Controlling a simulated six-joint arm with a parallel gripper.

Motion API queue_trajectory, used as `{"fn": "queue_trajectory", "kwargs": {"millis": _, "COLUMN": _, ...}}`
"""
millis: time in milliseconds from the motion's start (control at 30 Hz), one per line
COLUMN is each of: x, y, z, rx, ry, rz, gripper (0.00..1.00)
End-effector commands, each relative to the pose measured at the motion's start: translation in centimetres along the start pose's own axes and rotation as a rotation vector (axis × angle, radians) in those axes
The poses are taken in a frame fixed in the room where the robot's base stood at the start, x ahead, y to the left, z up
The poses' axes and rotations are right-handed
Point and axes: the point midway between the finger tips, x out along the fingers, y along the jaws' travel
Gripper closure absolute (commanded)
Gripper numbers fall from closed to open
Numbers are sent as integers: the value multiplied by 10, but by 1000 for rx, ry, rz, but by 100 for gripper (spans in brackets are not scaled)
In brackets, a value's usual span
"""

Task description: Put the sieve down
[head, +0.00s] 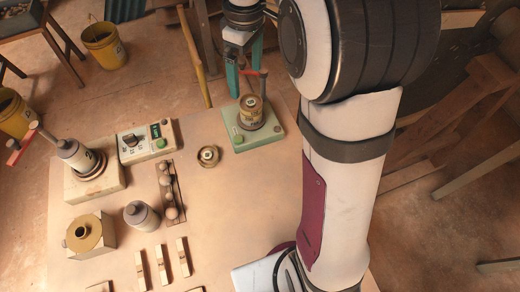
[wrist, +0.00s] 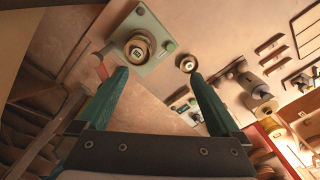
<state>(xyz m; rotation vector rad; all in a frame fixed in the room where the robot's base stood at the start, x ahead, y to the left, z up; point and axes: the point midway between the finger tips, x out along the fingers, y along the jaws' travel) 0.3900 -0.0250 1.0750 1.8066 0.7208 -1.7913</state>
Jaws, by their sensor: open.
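A brass cylinder (head: 251,112) with a pale label, seemingly the sieve, stands upright on a light green base (head: 236,140) at the table's far edge. In the wrist view the brass cylinder (wrist: 138,50) is seen from above, beyond the left fingertip. A smaller round brass piece (head: 208,156) with a pale centre sits on the table left of the base; I cannot tell whether it is a sieve part. My gripper (head: 246,82) has teal fingers and is open and empty behind the green base. In the wrist view my gripper (wrist: 160,75) shows nothing between its fingers.
A control box (head: 148,142) with a dial and green button stands left, beside a block bearing a grey-capped bottle (head: 75,153). A narrow rack (head: 170,190), another grey bottle (head: 141,215) and a brass-topped block (head: 90,235) stand nearer. The table's middle right is clear.

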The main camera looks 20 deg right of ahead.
Motion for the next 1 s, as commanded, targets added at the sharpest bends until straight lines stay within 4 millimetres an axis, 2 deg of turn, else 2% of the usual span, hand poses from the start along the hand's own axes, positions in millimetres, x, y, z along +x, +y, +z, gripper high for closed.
{"fn": "queue_trajectory", "kwargs": {"millis": 33, "x": -12, "y": -31, "z": 19, "rx": 139, "ry": 13, "rz": -10, "gripper": 0}}
{"fn": "queue_trajectory", "kwargs": {"millis": 100, "x": -17, "y": -82, "z": 51, "rx": 405, "ry": 25, "rz": -39, "gripper": 0}}
{"fn": "queue_trajectory", "kwargs": {"millis": 200, "x": -7, "y": -149, "z": 99, "rx": 772, "ry": 25, "rz": -84, "gripper": 0}}
{"fn": "queue_trajectory", "kwargs": {"millis": 300, "x": 13, "y": -195, "z": 134, "rx": 1047, "ry": 13, "rz": -121, "gripper": 0}}
{"fn": "queue_trajectory", "kwargs": {"millis": 333, "x": 18, "y": -204, "z": 141, "rx": 1104, "ry": 10, "rz": -129, "gripper": 0}}
{"fn": "queue_trajectory", "kwargs": {"millis": 400, "x": 26, "y": -216, "z": 151, "rx": 1190, "ry": 2, "rz": -139, "gripper": 0}}
{"fn": "queue_trajectory", "kwargs": {"millis": 467, "x": 29, "y": -220, "z": 154, "rx": 1219, "ry": -1, "rz": -142, "gripper": 0}}
{"fn": "queue_trajectory", "kwargs": {"millis": 1000, "x": 29, "y": -220, "z": 154, "rx": 1220, "ry": -3, "rz": -142, "gripper": 0}}
